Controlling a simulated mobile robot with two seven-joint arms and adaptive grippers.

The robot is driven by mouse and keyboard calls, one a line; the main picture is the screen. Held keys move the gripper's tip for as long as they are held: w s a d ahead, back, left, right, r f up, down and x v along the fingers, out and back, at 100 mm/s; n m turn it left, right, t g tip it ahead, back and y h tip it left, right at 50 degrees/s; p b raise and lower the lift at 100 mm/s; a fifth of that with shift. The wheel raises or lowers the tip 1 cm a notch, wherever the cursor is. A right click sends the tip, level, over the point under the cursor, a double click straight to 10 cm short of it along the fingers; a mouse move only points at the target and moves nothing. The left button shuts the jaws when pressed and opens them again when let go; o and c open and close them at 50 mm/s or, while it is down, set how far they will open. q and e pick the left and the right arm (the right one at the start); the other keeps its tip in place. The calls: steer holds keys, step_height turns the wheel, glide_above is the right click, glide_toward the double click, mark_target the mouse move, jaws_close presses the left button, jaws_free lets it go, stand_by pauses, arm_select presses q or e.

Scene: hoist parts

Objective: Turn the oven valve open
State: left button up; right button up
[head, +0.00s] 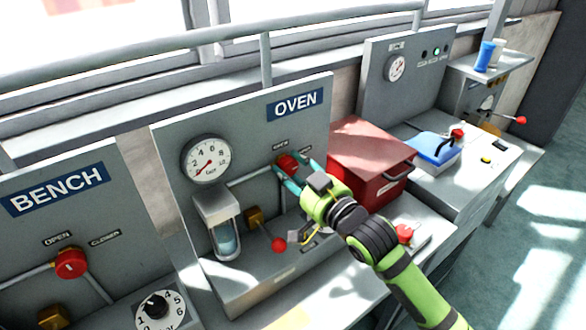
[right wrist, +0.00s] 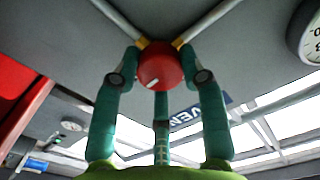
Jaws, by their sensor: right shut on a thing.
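The oven valve is a red round knob (head: 286,164) on the grey panel under the blue OVEN sign (head: 295,103), with pipes running to it. My right gripper (head: 289,172), with teal fingers on a green arm, is at the knob and shut on it. In the right wrist view the red knob (right wrist: 160,68) sits between the gripper's fingers (right wrist: 160,75), and a white mark shows on its face. The small labels above the knob are partly hidden and too small to read. My left gripper is not in view.
A round gauge (head: 207,160) and a glass cylinder (head: 222,232) are left of the knob. A red-headed lever (head: 278,244) is below. A red box (head: 368,165) stands close on the right. The BENCH panel (head: 56,190) with another red knob (head: 71,263) is at far left.

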steer(key=shift+r+n, duration=0.4)
steer(key=shift+r, duration=0.05)
steer(key=n+p, duration=0.1)
steer(key=n, duration=0.1)
steer(key=shift+r+n+p, duration=0.2)
steer(key=shift+n+p, duration=0.15)
steer(key=shift+n, duration=0.05)
steer(key=n+p, duration=0.1)
steer(key=n, duration=0.3)
steer(key=shift+n+p, duration=0.3)
steer(key=n+p, duration=0.1)
steer(key=n, duration=0.4)
steer(key=shift+a+p, duration=0.15)
steer(key=shift+p, duration=0.15)
steer(key=shift+f+n+p, duration=0.15)
steer(key=shift+n+p, duration=0.1)
steer(key=shift+n, duration=0.95)
steer(key=shift+f+n+p, duration=0.1)
steer(key=shift+n+p, duration=0.15)
steer(key=shift+n, duration=0.95)
steer(key=shift+f, duration=0.1)
steer(key=shift+s+a, duration=0.1)
